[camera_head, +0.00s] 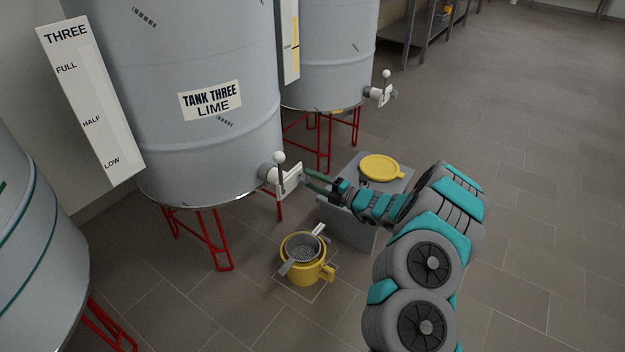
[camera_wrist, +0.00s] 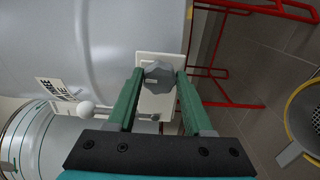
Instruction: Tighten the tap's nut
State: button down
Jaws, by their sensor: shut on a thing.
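The tap (camera_head: 268,173) sticks out low on the right side of the large grey tank (camera_head: 190,145) labelled "TANK THREE LIME". It has a white plate (camera_head: 290,180) and a lever with a white ball (camera_head: 279,158). In the wrist view a grey lobed nut (camera_wrist: 159,76) sits in front of the white plate. My gripper (camera_wrist: 160,80) has its two green fingers on either side of the nut and is shut on it. In the head view my gripper (camera_head: 307,179) reaches the tap from the right; the nut is hard to make out there.
A yellow pot (camera_head: 312,276) with a strainer (camera_head: 303,247) across it stands on the floor below the tap. A grey block (camera_head: 345,215) with a yellow lid (camera_head: 380,168) stands behind my gripper. Red tank legs (camera_head: 210,240) are close by. Floor at right is clear.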

dwell(0.5)
jog(key=shift+c, duration=1.5)
grip_release()
jog(key=shift+d, duration=0.1)
jog(key=v, duration=0.7)
jog(key=shift+s+d, duration=0.25)
